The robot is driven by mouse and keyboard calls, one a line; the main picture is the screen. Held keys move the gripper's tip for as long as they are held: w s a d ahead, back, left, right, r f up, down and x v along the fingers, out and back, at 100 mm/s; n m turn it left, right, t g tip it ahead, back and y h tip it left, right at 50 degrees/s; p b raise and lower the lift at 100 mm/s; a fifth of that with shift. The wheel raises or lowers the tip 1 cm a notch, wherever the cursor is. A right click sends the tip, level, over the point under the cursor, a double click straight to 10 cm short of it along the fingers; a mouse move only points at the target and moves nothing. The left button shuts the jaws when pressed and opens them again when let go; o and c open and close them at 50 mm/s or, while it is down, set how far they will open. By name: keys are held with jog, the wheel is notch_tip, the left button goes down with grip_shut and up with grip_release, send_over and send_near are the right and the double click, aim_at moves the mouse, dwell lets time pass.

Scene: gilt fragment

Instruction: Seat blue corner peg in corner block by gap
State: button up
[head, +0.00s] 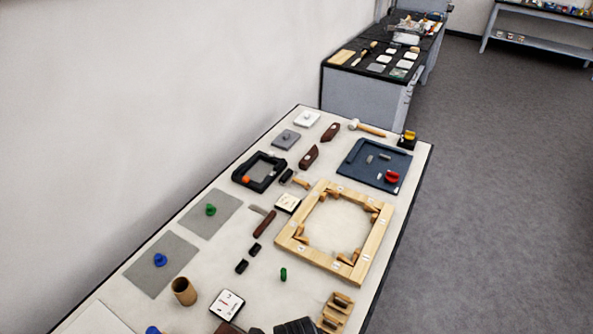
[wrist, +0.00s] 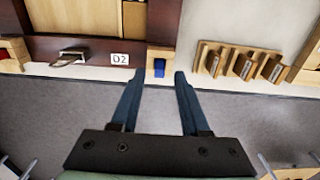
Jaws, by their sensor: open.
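In the wrist view, my gripper (wrist: 160,74) is open. Its two blue-grey fingers point at a small light wooden corner block (wrist: 152,53) by the table's edge, one fingertip near each side. A blue peg (wrist: 160,66) shows in the block's near part, between the fingertips in the picture, with no visible grip on it. How deep the peg sits and the gap to the fingers cannot be told. A dark red-brown rail (wrist: 95,46) with a label "02" (wrist: 120,59) runs left of the block. This block is not clear in the head view.
A wooden rack (wrist: 240,63) with several tilted pieces stands right of the block. A metal loop-like piece (wrist: 70,56) lies left. In the head view, a light wooden frame (head: 285,237) lies mid-table, and blue (head: 160,260) and green (head: 211,209) knobs stand on grey sheets.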

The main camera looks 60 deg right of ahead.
notch_tip(320, 180, up, 9)
jog(key=shift+b, duration=0.35)
jog(key=w+d+r+n+t+h, duration=0.2)
jog(key=w+r+n+t+h, duration=0.2)
jog(key=w+r+n+t, duration=1)
jog(key=w+a+r+n+g, duration=0.1)
jog(key=w+a+r+n, duration=0.1)
jog(key=w+r, duration=0.45)
jog(key=w+a+r+n, duration=0.15)
jog(key=w+r, duration=0.25)
jog(key=r, duration=0.6)
jog(key=a+r+n+t, duration=0.4)
jog(key=a+r+n, duration=0.1)
jog(key=r, duration=0.5)
jog(key=a+r+n+t, duration=0.4)
jog(key=a+r+n, duration=0.1)
jog(key=r, duration=0.6)
jog(key=s+a+r+n+t+y, duration=0.3)
jog(key=s+a+r+n+t, duration=0.3)
jog(key=s+r, duration=0.4)
notch_tip(320, 180, up, 4)
jog(key=shift+a+f+n+y, duration=0.15)
jog(key=shift+n+y, duration=0.15)
jog(key=shift+n, duration=0.45)
